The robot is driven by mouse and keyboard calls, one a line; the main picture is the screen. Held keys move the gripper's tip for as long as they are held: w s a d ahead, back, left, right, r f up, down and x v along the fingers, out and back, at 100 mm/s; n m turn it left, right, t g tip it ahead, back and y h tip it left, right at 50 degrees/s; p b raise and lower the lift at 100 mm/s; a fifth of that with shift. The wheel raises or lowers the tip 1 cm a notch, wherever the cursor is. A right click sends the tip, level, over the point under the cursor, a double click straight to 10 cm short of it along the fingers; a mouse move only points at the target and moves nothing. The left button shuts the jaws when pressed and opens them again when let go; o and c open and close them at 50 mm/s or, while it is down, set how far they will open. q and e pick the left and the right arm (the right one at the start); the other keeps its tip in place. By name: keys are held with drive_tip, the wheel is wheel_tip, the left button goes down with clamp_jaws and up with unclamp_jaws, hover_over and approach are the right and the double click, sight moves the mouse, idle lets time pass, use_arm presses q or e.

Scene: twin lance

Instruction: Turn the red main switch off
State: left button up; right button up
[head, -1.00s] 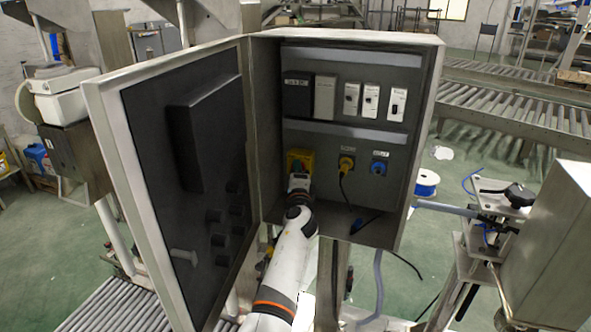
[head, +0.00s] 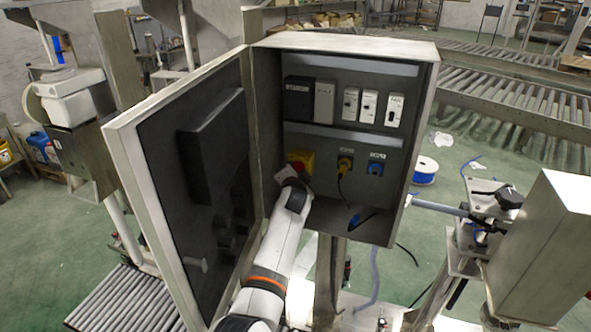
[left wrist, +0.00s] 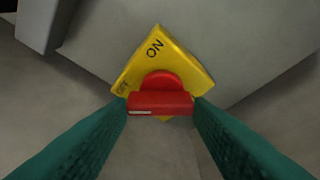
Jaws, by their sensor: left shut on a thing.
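The red main switch (head: 297,172) sits on a yellow plate (head: 303,157) at the lower left inside the open grey cabinet. In the left wrist view the red handle (left wrist: 160,101) lies crosswise between my two green fingers. The yellow plate (left wrist: 180,62) there appears turned, with ON at its top and OFF at its left corner. A small white mark is at the handle's left end. My left gripper (left wrist: 160,110) is shut on the handle, one finger at each end. In the head view my wrist partly hides the switch. My right gripper is not in view.
The cabinet door (head: 155,130) stands open close to the left of my arm. A yellow socket (head: 345,164) and a blue socket (head: 375,168) are right of the switch. A row of breakers (head: 368,107) is above. The cabinet's side walls bound the space.

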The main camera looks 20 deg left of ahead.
use_arm(q)
drive_tip(key=shift+r+n, duration=0.15)
drive_tip(key=shift+n, duration=0.25)
idle(0.3)
drive_tip(key=o, duration=1)
drive_tip(key=shift+w+a, duration=0.1)
